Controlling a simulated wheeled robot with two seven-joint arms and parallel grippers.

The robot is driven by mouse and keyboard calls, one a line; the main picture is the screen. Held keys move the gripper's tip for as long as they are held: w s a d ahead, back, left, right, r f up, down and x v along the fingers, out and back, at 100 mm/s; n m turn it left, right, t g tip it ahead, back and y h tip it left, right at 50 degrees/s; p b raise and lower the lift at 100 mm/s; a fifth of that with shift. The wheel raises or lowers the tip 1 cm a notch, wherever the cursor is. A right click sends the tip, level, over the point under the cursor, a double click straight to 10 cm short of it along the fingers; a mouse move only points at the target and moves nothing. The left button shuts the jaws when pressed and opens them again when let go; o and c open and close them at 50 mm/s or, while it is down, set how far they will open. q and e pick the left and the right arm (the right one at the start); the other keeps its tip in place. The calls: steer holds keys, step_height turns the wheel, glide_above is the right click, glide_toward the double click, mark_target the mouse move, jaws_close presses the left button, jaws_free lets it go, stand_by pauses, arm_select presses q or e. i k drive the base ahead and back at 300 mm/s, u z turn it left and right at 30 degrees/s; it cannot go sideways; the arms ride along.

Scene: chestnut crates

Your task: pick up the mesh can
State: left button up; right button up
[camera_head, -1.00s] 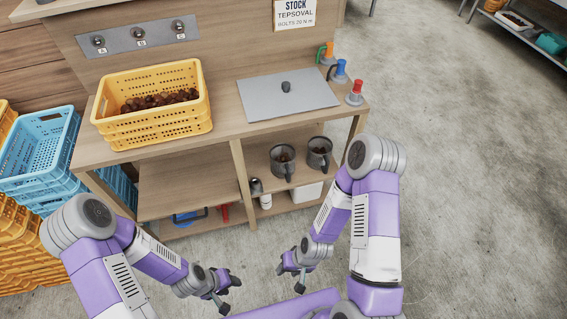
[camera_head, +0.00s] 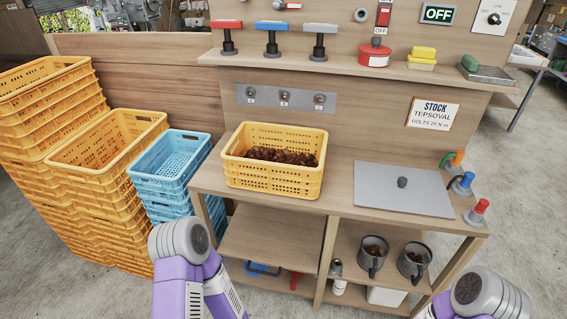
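I cannot pick out a mesh can for certain. Two dark grey cans with handles stand side by side on the shelf under the worktop, a left one (camera_head: 372,257) and a right one (camera_head: 413,262). Both hold something brown, and their walls are too small to show whether they are mesh. A small grey-topped white cylinder (camera_head: 337,278) stands left of them. Parts of my two arms show at the bottom edge, in front of the bench. Both grippers are below the picture, so their state is hidden.
A yellow crate (camera_head: 272,187) of chestnuts and a grey lidded plate (camera_head: 402,199) occupy the wooden worktop (camera_head: 340,190). A wooden divider (camera_head: 325,263) stands left of the cans. Yellow (camera_head: 70,195) and blue crates (camera_head: 172,180) are stacked at left. The floor at right (camera_head: 525,190) is clear.

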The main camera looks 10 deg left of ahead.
mark_target(374, 249)
steer(key=z, duration=1.5)
steer(key=i, duration=1.1)
steer(key=u, duration=2.55)
